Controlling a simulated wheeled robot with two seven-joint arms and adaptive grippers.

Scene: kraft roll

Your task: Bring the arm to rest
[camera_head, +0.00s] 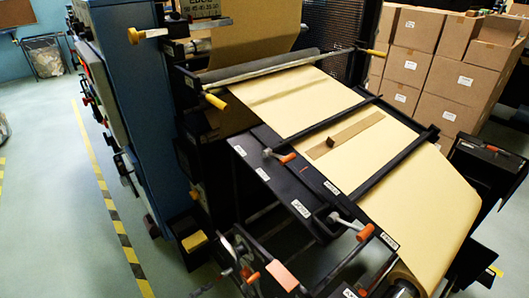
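Neither of my grippers shows in the head view, and I see no arm that I can make out as mine. A wide sheet of tan kraft paper (425,205) runs from the upper rollers down a sloping black table to a roll (405,275) at the lower right. A brown bar (355,130) lies across the middle of the paper, between two black crossbars (395,163).
The black machine frame has orange-handled levers (279,157) and yellow-ended rods (216,101). A blue machine cabinet (135,80) stands at the left. Stacked cardboard boxes (410,65) stand at the upper right. The green floor (50,210) at the left is open, with yellow-black striped tape (127,243).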

